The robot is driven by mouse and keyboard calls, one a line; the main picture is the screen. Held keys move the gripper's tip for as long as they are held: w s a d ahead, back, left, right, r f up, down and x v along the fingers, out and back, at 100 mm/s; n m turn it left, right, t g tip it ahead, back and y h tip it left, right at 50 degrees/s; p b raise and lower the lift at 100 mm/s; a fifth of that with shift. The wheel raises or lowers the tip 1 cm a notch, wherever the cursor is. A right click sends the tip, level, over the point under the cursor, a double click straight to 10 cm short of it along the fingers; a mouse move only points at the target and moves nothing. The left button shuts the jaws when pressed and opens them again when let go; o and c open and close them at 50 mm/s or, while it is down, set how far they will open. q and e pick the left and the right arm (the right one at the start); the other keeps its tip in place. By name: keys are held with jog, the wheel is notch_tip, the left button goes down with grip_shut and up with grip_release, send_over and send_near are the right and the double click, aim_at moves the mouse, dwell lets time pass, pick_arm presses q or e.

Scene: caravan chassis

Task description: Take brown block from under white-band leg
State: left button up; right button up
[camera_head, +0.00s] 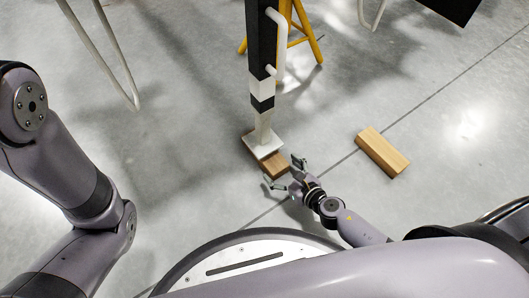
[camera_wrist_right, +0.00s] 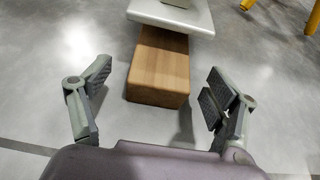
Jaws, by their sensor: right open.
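The white-band leg (camera_head: 262,88) is a dark post with a white band and a pale lower tube. It ends in a square white foot plate (camera_head: 264,145), also seen at the top of the right wrist view (camera_wrist_right: 172,17). The brown block (camera_head: 273,164) lies under the plate and sticks out toward me; its near end shows in the right wrist view (camera_wrist_right: 158,72). I cannot tell whether plate and block touch. My right gripper (camera_head: 283,173) is open, its fingers on either side of the block's near end, apart from it. My left gripper is out of view.
A second, lighter wooden block (camera_head: 382,152) lies on the floor to the right, clear of the leg. A yellow stand (camera_head: 290,30) is behind the leg. A white bent tube (camera_head: 104,50) stands at upper left. The grey floor around the block is open.

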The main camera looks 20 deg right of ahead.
aim_at(276, 162)
jog(key=b+x, duration=0.1)
jog(key=x, duration=0.5)
jog(key=shift+w+f+b, duration=0.25)
jog(key=shift+f+b, duration=0.05)
jog(key=shift+b, duration=0.05)
jog(key=c, duration=1.5)
jog(key=shift+o, duration=0.2)
jog(key=shift+d+r, duration=0.1)
jog(key=shift+r, duration=0.1)
